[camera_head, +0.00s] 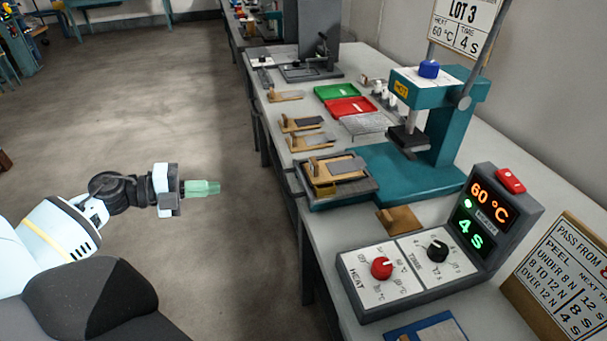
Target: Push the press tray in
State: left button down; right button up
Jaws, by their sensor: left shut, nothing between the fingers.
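The teal press (450,120) stands on the bench with its dark head raised over a teal base. The press tray (368,187) is a dark-rimmed tray sticking out on the left side of the base, towards the bench's front edge. A wooden piece with a grey strip (345,166) lies on it. My left gripper (216,187) is shut and empty, with pale green fingertips pointing right. It is over the floor, left of the tray and apart from it. My right gripper is not in view.
A control box (405,262) with red and black knobs and a lit display stands nearer on the bench. Wooden pieces (305,123), a green tray (337,91) and a red tray (350,107) lie beyond the press tray. Open floor lies left of the bench.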

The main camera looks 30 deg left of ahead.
aim_at(341, 168)
pick_arm(q)
jog(key=x, duration=1.4)
jog(key=shift+w+r+m+p, duration=0.2)
jog(key=shift+w+m+p, duration=0.1)
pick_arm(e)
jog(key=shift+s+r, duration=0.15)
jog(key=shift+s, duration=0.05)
pick_arm(q)
jog(key=shift+w+d, duration=0.1)
jog(key=shift+d, duration=0.05)
jog(key=shift+w+d+r, duration=0.1)
jog(key=shift+w+d, duration=0.1)
jog(key=shift+w, duration=0.05)
jog(key=r+x, duration=0.1)
jog(key=x, duration=0.4)
jog(key=r+p+x, duration=0.1)
jog(key=x, duration=0.4)
jog(key=r+x, duration=0.1)
jog(key=x, duration=0.5)
jog(key=shift+d, duration=0.35)
jog(key=shift+w+d+r, duration=0.1)
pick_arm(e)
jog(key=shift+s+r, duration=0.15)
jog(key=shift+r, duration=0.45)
pick_arm(q)
jog(key=shift+r, duration=0.1)
